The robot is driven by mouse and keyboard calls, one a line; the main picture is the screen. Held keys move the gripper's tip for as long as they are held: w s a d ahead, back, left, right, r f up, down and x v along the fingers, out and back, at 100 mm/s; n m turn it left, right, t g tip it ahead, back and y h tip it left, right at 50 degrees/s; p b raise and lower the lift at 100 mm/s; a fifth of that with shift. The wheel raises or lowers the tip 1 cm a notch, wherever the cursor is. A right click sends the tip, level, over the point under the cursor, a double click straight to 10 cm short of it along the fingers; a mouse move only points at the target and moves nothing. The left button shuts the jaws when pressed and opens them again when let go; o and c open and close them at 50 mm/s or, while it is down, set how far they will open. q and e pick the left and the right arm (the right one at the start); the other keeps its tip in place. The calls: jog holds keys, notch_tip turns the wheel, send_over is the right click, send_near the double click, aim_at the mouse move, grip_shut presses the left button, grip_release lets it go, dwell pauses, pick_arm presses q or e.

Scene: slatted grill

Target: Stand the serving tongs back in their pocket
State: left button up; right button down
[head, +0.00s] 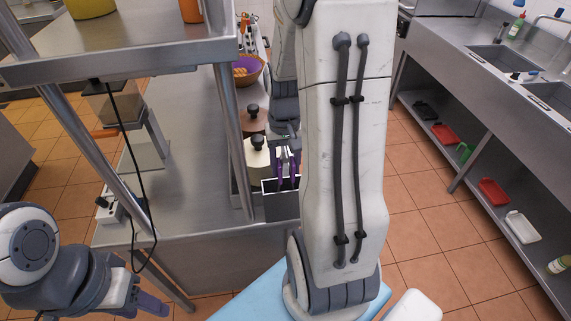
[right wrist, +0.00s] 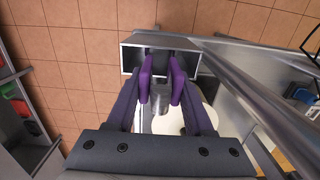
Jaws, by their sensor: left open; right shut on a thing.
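The pocket (head: 282,206) is a dark open-topped box at the front end of the steel counter. It also shows in the right wrist view, where its pale rim (right wrist: 125,60) lies just beyond my fingertips. My right gripper (head: 287,172) has purple fingers pointing down over the pocket's opening. In the right wrist view, my right gripper (right wrist: 161,82) is shut on the serving tongs (right wrist: 160,100), a grey metallic piece between the fingers. Most of the tongs is hidden, and I cannot tell how deep they sit. My left gripper (head: 148,303) is open and empty at the lower left.
Two lidded pots (head: 257,155) stand on the counter (head: 185,190) close behind the pocket. A steel shelf post (head: 230,130) rises beside them. A wicker bowl (head: 247,70) is farther back. A sink unit (head: 470,100) runs along the right, with tiled floor between.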

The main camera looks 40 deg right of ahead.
jog(key=shift+c, duration=1)
grip_release()
jog(key=r, duration=0.5)
jog(key=r+b, duration=0.1)
jog(key=r, duration=0.4)
jog(key=shift+w+d+r, duration=0.1)
jog(key=shift+w+r, duration=0.1)
jog(key=shift+r, duration=0.05)
